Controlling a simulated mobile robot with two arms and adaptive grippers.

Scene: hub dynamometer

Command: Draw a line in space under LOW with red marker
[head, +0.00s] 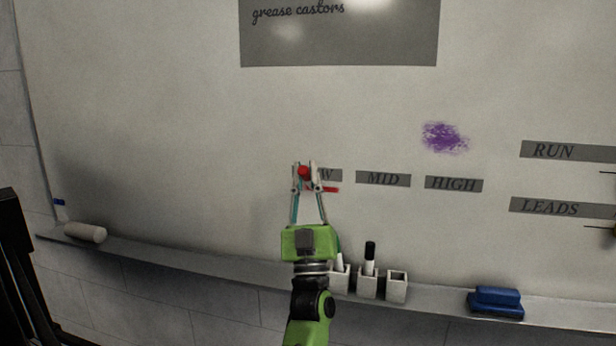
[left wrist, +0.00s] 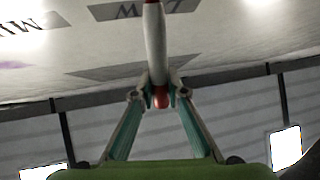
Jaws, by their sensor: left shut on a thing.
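My left gripper (head: 306,172) is shut on the red marker (head: 304,171), in front of the whiteboard. In the left wrist view the marker (left wrist: 155,45) is a white barrel between the fingertips, with a red end (left wrist: 160,98) towards the gripper. Its far end reaches up over the LOW label (left wrist: 128,11). In the head view the LOW label (head: 329,175) is mostly hidden behind the gripper; only its W shows. A short red stroke (head: 330,189) shows just below the label, beside the right finger. Whether the marker touches the board cannot be told. My right gripper is out of view.
MID (head: 383,179) and HIGH (head: 454,184) labels sit to the right, with a purple scribble (head: 444,137) above HIGH. Below, the tray ledge (head: 220,264) carries white holders (head: 396,288), a black-capped marker (head: 370,253), a blue eraser (head: 496,302) and a pale roll (head: 85,233).

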